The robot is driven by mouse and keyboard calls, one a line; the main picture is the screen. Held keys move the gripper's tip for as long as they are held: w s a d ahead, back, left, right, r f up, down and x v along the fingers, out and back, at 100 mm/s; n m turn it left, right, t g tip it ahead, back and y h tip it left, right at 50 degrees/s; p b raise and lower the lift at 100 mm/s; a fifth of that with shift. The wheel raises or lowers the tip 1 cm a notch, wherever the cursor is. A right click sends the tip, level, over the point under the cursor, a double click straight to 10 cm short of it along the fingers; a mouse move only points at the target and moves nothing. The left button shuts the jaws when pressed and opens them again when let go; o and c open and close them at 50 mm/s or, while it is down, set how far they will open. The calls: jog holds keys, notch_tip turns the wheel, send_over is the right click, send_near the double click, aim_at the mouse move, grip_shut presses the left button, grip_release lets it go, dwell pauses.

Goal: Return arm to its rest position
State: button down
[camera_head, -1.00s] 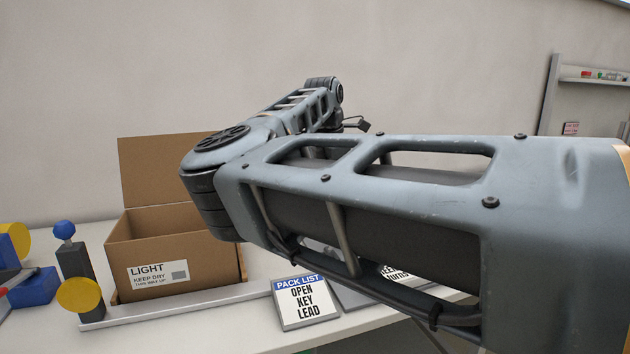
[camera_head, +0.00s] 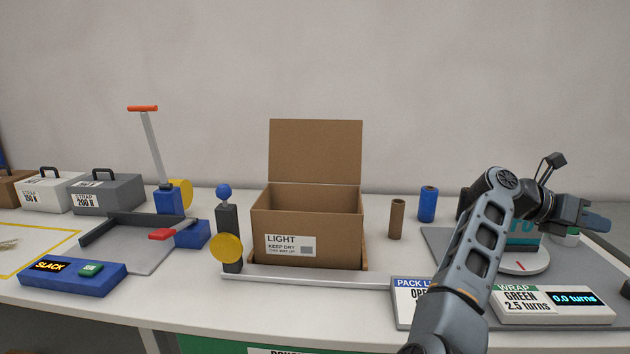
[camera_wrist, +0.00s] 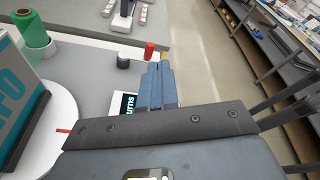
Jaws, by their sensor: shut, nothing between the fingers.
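My arm rises from the lower right of the head view, bends at an elbow and reaches right. My gripper (camera_head: 597,222) is at its end, above the grey mat on the right of the table. In the wrist view, the blue-grey fingers of my gripper (camera_wrist: 158,85) are together with nothing between them. They are apart from the teal lettered block (camera_wrist: 18,95), which stands on a white round turntable (camera_wrist: 62,115). My forearm partly hides the turntable area in the head view.
An open cardboard box (camera_head: 307,225) marked LIGHT stands mid-table. A brown roll (camera_head: 396,219) and a blue roll (camera_head: 428,204) stand between it and my arm. The WRAP sign (camera_head: 552,305) reads 0.0 turns.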

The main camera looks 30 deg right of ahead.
jog(key=s+a+r+n+t+h, duration=0.25)
jog(key=a+r+n+h, duration=0.35)
jog(key=n+h, duration=0.55)
jog(key=a+f+n+t+y, duration=0.4)
jog(key=a+n+t, duration=0.4)
jog(key=n+t, duration=0.25)
jog(key=s+a+f+n+t+y, duration=0.1)
jog(key=a+f+n+t+y, duration=0.3)
jog(key=a+n+t, duration=0.65)
jog(key=a+f+n+t+y, duration=0.3)
jog(key=a+n+t+y, duration=0.35)
jog(key=n, duration=0.65)
jog(key=s+a+f+n+g+y, duration=0.3)
jog(key=s+a+f+n+y, duration=0.1)
jog(key=s+a, duration=0.4)
jog(key=s+a+f+n+g+y, duration=0.3)
jog(key=s+a+f+n+y, duration=0.1)
jog(key=s+a+n, duration=0.3)
jog(key=s+a, duration=0.2)
jog(key=a, duration=0.1)
jog(key=shift+s+a+f+y, duration=0.15)
jog(key=shift+s+f+y, duration=0.05)
jog(key=shift+f+y, duration=0.2)
